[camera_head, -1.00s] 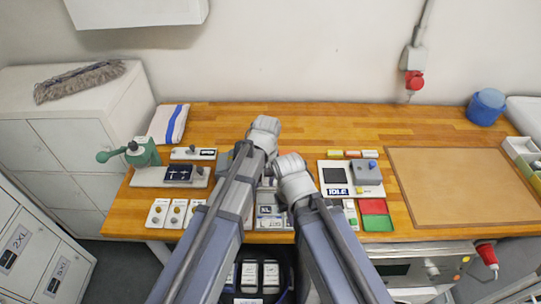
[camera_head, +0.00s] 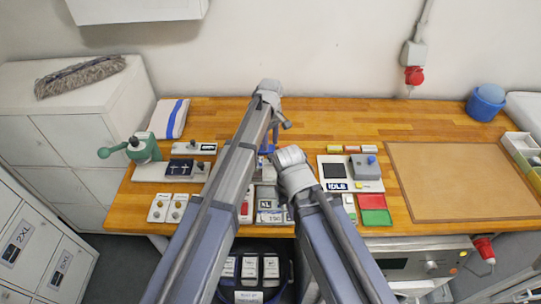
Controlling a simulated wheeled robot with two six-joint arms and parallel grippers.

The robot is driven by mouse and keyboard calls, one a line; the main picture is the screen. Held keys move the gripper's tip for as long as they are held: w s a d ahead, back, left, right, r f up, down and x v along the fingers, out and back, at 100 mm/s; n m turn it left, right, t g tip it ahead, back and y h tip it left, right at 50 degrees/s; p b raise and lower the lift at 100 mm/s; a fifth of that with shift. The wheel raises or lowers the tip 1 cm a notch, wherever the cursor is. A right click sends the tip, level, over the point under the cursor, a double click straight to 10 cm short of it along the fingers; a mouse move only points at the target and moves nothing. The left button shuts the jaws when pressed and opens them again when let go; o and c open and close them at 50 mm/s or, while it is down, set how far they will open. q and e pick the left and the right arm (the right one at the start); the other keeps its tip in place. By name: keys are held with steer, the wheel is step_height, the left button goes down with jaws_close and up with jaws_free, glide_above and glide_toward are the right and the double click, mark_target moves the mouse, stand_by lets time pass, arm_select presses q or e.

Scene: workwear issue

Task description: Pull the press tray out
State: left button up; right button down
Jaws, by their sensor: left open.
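A small white press station with an "IDLE" display (camera_head: 337,186) stands right of centre on the wooden bench. It bears a dark square plate (camera_head: 334,170) and a grey block (camera_head: 361,168) with a blue knob. I cannot tell for certain which part is the press tray. A green hand press (camera_head: 143,150) on a pale base stands at the left, with a dark pad beside it. My left gripper (camera_head: 284,123) is open beyond the bench middle, small and partly hidden by its arm. It touches neither station visibly. My right gripper is hidden behind its own arm.
A brown mat (camera_head: 455,180) covers the bench's right side. Red and green pads (camera_head: 374,209) lie by its left edge. A blue bucket (camera_head: 485,104) stands at the back right, and a folded striped towel (camera_head: 169,118) at the back left. The back centre of the bench is clear.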

mark_target(271, 156)
arm_select(q)
step_height(271, 156, down, 6)
steer(key=b, duration=0.5)
steer(key=shift+f, duration=0.15)
jaws_close()
stand_by(1.2)
